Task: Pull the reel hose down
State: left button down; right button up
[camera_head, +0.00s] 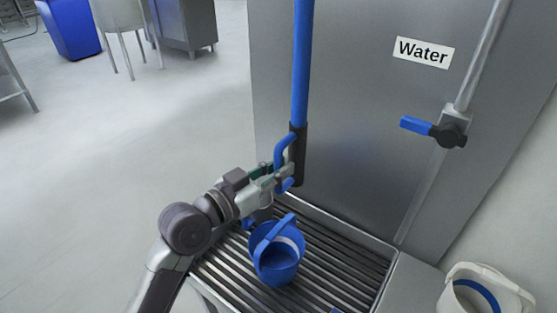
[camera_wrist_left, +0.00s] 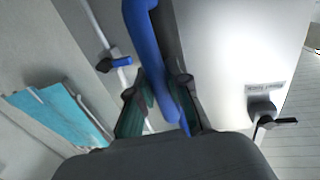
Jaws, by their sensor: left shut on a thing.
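The blue reel hose (camera_head: 302,70) hangs down from the top of the head view in front of the grey metal panel. Its lower end has a black grip and a blue handle (camera_head: 283,150). My left gripper (camera_head: 284,178) is shut on this lower handle part. In the left wrist view the blue hose end (camera_wrist_left: 150,55) runs down between the two fingers of my left gripper (camera_wrist_left: 158,100). The exact contact is partly hidden by the fingers. My right gripper is not in view.
A blue bucket (camera_head: 277,262) stands on the slatted metal grate (camera_head: 335,265) below the gripper. A blue-handled valve (camera_head: 447,130) sits on a pipe under the "Water" sign (camera_head: 423,52). A white bucket (camera_head: 483,290) is at bottom right. Open floor lies left.

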aim_at(277, 192)
pick_arm(q)
notch_tip(277, 192, down, 7)
jog(key=b, duration=0.3)
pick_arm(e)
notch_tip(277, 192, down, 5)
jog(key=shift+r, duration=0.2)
pick_arm(q)
jog(key=c, duration=1.1)
grip_release()
jog(key=shift+r, duration=0.15)
jog(key=shift+r, duration=0.1)
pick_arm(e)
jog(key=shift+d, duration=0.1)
pick_arm(q)
jog(key=shift+s+a, duration=0.1)
jog(key=shift+a, duration=0.05)
jog(key=v, duration=1.1)
jog(key=shift+s+a, duration=0.25)
